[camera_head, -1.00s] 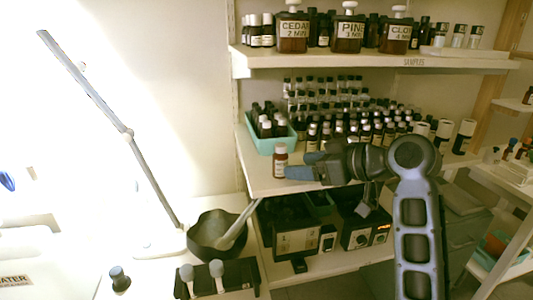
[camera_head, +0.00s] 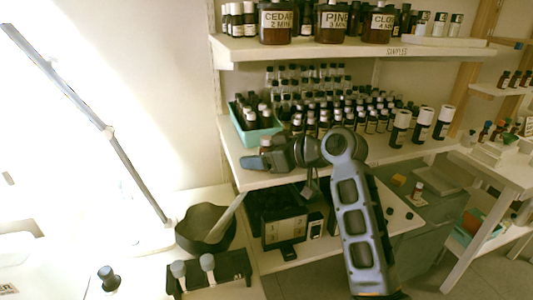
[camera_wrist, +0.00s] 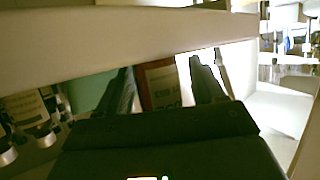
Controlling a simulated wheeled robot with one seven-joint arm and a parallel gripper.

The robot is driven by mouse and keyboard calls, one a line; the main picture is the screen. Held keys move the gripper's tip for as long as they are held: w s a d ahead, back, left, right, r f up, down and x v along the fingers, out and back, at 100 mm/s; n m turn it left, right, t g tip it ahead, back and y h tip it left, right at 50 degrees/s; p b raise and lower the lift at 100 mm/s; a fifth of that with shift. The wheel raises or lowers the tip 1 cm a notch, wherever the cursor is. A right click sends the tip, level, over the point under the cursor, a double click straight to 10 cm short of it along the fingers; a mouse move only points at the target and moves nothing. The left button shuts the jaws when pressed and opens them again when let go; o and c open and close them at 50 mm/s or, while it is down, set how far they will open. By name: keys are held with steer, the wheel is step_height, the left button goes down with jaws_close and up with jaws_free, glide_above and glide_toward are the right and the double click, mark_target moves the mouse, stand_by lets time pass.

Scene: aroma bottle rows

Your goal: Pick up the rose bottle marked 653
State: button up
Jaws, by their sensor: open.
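My gripper (camera_head: 252,162) reaches left over the front of the middle shelf in the head view. In the wrist view my gripper (camera_wrist: 160,66) is open, with its two dark fingers apart. A brown-red bottle (camera_wrist: 160,85) with a label shows between the fingers, with no clear sign of a grip. Its label is too blurred to read, so I cannot tell whether it is 653.
A teal tray (camera_head: 245,130) with capped bottles stands just behind the gripper. Rows of dark bottles (camera_head: 340,118) fill the middle shelf. The upper shelf (camera_head: 350,50) holds large labelled bottles. A dark bowl (camera_head: 190,238) with a pestle stands below left.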

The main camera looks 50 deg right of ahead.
steer(key=c, duration=1.1)
steer(key=shift+r, duration=0.1)
